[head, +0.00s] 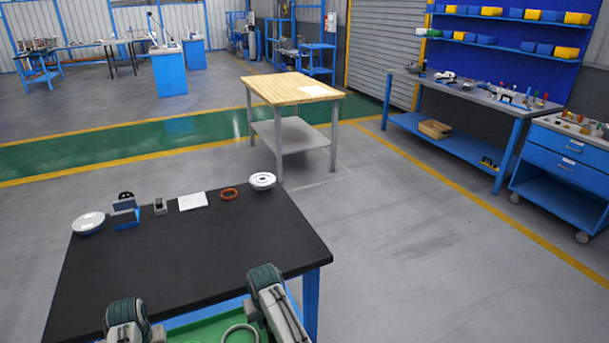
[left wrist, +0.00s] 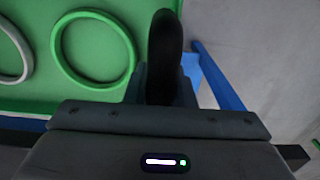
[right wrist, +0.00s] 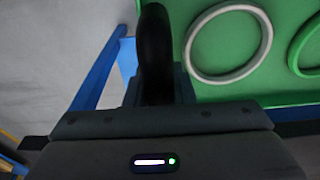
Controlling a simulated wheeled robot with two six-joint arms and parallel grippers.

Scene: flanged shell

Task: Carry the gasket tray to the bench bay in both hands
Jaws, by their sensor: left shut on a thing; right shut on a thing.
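The green gasket tray (head: 200,334) shows at the bottom edge of the head view, at the near side of the black-topped table, largely cut off. A pale grey ring gasket (head: 240,334) lies in it. In the left wrist view the tray (left wrist: 118,20) holds a green ring and part of a grey ring. The right wrist view also shows the tray (right wrist: 270,90) with both ring colours. My left gripper (left wrist: 165,60) is shut on one end of the tray. My right gripper (right wrist: 153,55) is shut on the other end. The finger contacts are mostly hidden.
A wood-topped bench (head: 290,88) stands beyond. A blue workbench (head: 460,143) stands at right. Open grey floor (head: 420,260) lies between.

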